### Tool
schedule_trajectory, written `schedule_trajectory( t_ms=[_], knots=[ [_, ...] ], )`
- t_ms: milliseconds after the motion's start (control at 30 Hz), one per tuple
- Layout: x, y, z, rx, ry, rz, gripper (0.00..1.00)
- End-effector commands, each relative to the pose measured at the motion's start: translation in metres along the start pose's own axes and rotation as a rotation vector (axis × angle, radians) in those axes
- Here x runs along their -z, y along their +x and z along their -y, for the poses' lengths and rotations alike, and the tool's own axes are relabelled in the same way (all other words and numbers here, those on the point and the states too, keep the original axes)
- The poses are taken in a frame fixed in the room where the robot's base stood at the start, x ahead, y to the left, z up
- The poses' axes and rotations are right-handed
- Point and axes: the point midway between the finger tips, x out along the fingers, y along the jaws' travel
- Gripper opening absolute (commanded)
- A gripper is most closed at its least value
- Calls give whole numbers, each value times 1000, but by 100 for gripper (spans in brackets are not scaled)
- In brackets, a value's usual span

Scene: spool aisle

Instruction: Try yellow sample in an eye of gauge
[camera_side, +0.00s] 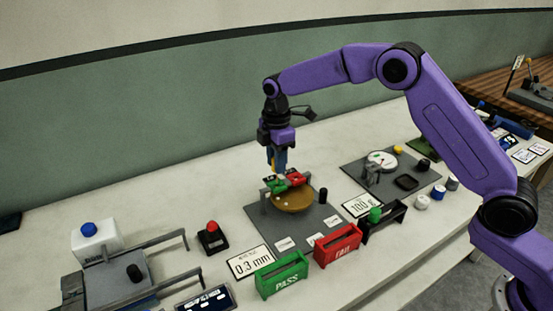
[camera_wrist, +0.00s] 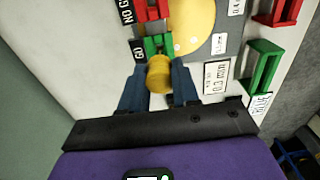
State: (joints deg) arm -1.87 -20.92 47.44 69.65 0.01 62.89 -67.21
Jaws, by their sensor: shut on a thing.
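My gripper (camera_side: 279,160) points down over the gauge, its blue fingers shut on the yellow sample (camera_wrist: 159,74). In the wrist view the sample is a short yellow cylinder between the fingertips (camera_wrist: 158,82). The gauge has a green part (camera_side: 269,183) beside a "GO" label and a red part (camera_side: 294,178) beside a "NO GO" label. In the wrist view the green part (camera_wrist: 158,43) lies just beyond the sample, and the red part (camera_wrist: 152,9) is farther off. I cannot tell whether sample and green part touch. In the side view the fingers largely hide the sample.
A round tan disc (camera_side: 293,199) lies under the gauge on a grey plate (camera_side: 262,222). A green PASS bin (camera_side: 282,275) and a red FAIL bin (camera_side: 338,244) stand in front. A red-button box (camera_side: 212,238) is left. A scale plate (camera_side: 400,178) is right.

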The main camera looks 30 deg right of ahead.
Motion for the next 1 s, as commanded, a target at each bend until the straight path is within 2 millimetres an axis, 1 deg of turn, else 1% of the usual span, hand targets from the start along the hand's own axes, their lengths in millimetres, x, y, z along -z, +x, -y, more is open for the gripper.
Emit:
schedule_trajectory(
  t_ms=[167,1000],
  knots=[
    [0,3,0,1,0,0,1],
    [0,32,0,2,0,1,1]
  ],
)
